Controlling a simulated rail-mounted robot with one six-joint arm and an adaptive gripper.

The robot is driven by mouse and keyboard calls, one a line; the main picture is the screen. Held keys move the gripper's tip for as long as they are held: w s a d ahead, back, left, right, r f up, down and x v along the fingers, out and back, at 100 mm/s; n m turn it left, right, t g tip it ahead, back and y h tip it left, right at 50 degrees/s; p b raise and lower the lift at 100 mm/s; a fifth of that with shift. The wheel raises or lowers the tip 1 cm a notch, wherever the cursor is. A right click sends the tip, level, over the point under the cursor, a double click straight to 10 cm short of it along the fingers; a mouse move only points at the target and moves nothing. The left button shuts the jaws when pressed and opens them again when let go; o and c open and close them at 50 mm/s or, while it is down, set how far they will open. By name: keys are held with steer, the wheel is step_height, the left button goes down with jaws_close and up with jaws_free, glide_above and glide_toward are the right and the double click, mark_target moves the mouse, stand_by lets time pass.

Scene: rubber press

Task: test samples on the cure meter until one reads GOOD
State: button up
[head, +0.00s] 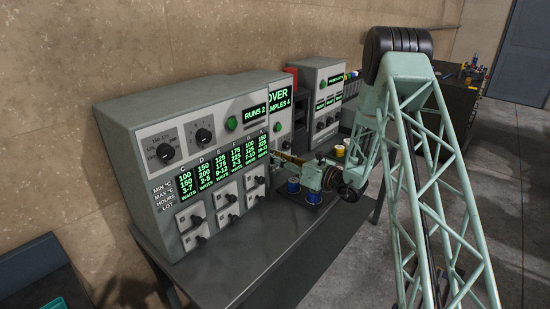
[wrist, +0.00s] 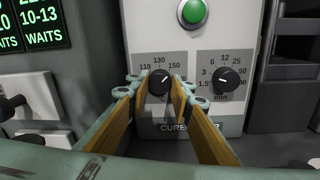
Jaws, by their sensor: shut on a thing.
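The cure meter, a grey box with a pale front (wrist: 185,30), fills the middle of the wrist view. Its front carries a green button (wrist: 193,13), a left dial (wrist: 160,83) with marks 110, 130 and 150, and a right dial (wrist: 226,80) marked in min. In the head view the cure meter (head: 272,82) stands behind the large panel, its screen (head: 277,100) partly hidden and showing "OVER" and "MPLES 4". My gripper (wrist: 172,88) is shut on the left dial, fingers on either side. In the head view my gripper (head: 288,158) reaches the meter's lower front. No GOOD reading shows.
The large panel (head: 120,125) with dials, levers and a "RUNS 2" screen stands at left. Blue-sided containers (head: 293,186) sit below my arm, and a yellow one (head: 339,150) stands beyond. Another panel box (head: 325,75) stands further back. The front tabletop (head: 230,260) is clear.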

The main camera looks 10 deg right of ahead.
steer(key=shift+f+n+b, duration=0.1)
steer(key=shift+n+b, duration=0.3)
steer(key=shift+b, duration=0.05)
steer(key=shift+n+b, duration=3.9)
steer(key=o, duration=0.8)
steer(key=shift+o, duration=0.2)
steer(key=shift+s+d, duration=0.1)
steer(key=v, duration=1.1)
steer(key=shift+s+d+r, duration=0.2)
steer(key=shift+s+r, duration=0.15)
steer(key=shift+r, duration=0.05)
